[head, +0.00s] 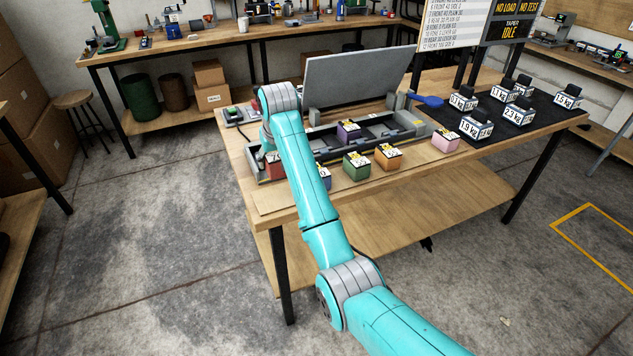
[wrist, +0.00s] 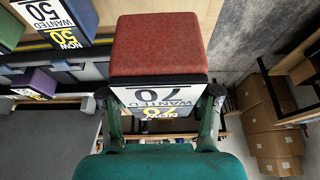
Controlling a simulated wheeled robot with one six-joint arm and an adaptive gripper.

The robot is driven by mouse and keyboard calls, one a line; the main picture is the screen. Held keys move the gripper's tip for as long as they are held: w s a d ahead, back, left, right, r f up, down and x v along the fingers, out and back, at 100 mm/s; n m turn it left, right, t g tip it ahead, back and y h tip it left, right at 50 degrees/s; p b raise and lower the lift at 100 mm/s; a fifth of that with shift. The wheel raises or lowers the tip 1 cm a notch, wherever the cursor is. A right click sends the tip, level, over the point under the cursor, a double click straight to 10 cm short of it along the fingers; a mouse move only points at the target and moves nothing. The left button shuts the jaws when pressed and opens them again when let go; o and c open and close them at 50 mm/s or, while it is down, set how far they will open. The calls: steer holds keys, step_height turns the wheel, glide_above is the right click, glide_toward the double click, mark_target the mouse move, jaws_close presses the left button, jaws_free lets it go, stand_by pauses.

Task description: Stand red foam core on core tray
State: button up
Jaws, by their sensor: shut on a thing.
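The red foam core (wrist: 157,45) is a red block with a dark band and a white "70 WANTED" label. It sits between the two fingers of my gripper (wrist: 160,94), which is shut on it. In the head view the red core (head: 273,166) shows at the left end of the bench tray, partly behind my arm. A long grey tray with compartments (head: 412,128), seemingly the core tray, lies on the bench; a purple core (head: 348,131) stands in it. Whether the red core touches the tray or bench is unclear.
Green (head: 356,167), orange (head: 388,158) and pink (head: 445,142) cores stand along the front of the bench. A blue core (head: 324,178) is half hidden by my arm. A grey panel (head: 358,82) rises behind the tray. Labelled weights stand on a dark mat (head: 535,117) at right.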

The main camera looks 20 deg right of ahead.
glide_above(276, 191)
steer(key=s, duration=0.2)
steer(key=f, duration=0.4)
steer(key=shift+w+f, duration=0.25)
steer(key=shift+f, duration=0.05)
steer(key=shift+d+f, duration=0.1)
steer(key=shift+f, duration=2.55)
steer(key=shift+f, duration=0.1)
steer(key=o, duration=1.2)
steer(key=v, duration=1.2)
